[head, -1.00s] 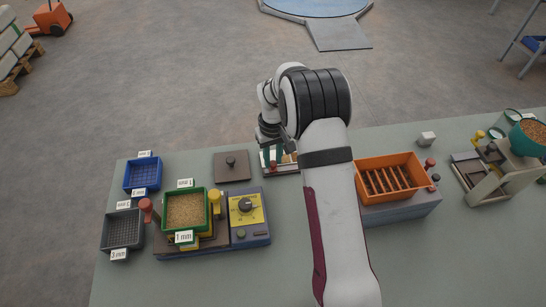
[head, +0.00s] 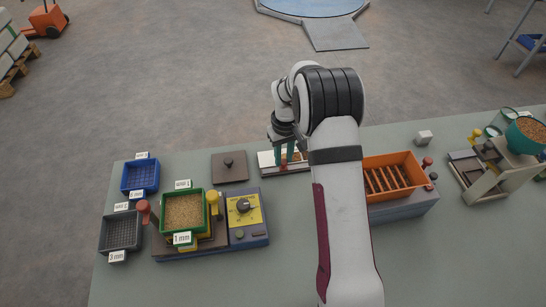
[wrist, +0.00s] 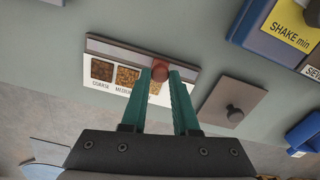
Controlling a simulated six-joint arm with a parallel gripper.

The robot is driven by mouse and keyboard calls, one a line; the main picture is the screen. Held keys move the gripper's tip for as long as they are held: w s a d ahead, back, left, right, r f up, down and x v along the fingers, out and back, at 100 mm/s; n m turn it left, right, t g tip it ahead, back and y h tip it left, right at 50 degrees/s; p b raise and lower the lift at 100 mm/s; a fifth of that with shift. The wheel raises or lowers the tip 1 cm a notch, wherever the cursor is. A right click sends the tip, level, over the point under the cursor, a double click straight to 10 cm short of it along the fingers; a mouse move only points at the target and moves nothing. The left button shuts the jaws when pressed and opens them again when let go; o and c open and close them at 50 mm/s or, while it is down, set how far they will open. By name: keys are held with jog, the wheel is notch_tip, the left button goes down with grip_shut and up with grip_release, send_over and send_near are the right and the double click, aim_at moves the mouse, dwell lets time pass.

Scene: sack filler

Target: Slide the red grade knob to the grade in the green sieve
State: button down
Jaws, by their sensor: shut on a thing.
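The red grade knob (wrist: 160,70) sits on the dark rail (wrist: 125,51) of a white grade plate (wrist: 88,92). My gripper (wrist: 161,72) is shut on the knob, with a green finger on each side. In the head view my gripper (head: 287,156) is at the plate (head: 265,158), behind my arm. The green sieve (head: 205,212), labelled 1 mm, holds tan-gold grain and sits on the shaker at left.
A brown lid (head: 229,167) with a black knob lies left of the plate. A yellow dial panel (head: 244,208) adjoins the sieve. Blue (head: 141,176) and grey (head: 120,232) sieves stand at far left. An orange slotted tray (head: 392,178) is right of my arm.

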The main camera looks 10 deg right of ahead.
aim_at(285, 161)
jog(key=shift+d, duration=0.2)
jog(key=c, duration=0.7)
grip_release()
jog(key=shift+o, duration=0.2)
jog(key=shift+r, duration=0.1)
notch_tip(285, 161, up, 16)
jog(key=shift+f, duration=0.2)
jog(key=shift+s, duration=0.1)
